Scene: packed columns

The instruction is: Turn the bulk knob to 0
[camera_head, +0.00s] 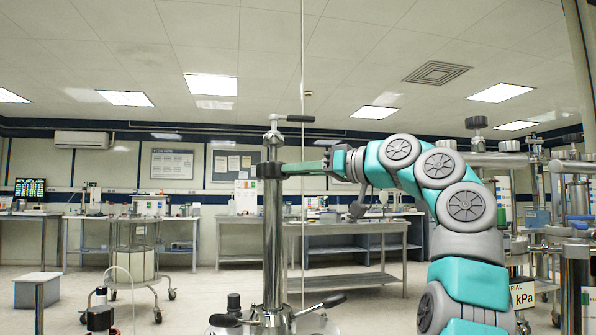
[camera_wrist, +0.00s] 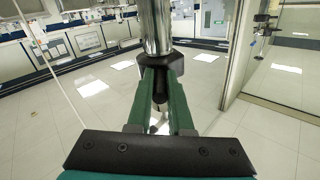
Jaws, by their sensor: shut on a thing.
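My gripper (camera_head: 284,169) reaches left from my teal and grey arm to an upright steel column (camera_head: 273,245). Its green fingers are at a dark knob-like fitting (camera_head: 268,170) on the column. In the wrist view, the green fingers (camera_wrist: 162,68) close around this dark fitting (camera_wrist: 163,61), with the shiny column (camera_wrist: 155,25) right behind it. The fingers hide much of the fitting. I see no readable label or scale on it, so I cannot tell its setting or whether it is the bulk knob.
A black lever handle (camera_head: 299,118) tops the column. Black handles (camera_head: 327,303) and a dark knob (camera_head: 234,301) sit at its base. More steel columns and pipes stand at right, near a kPa sign (camera_head: 522,295). Benches (camera_head: 350,229) line the back. A glass panel edge stands close by.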

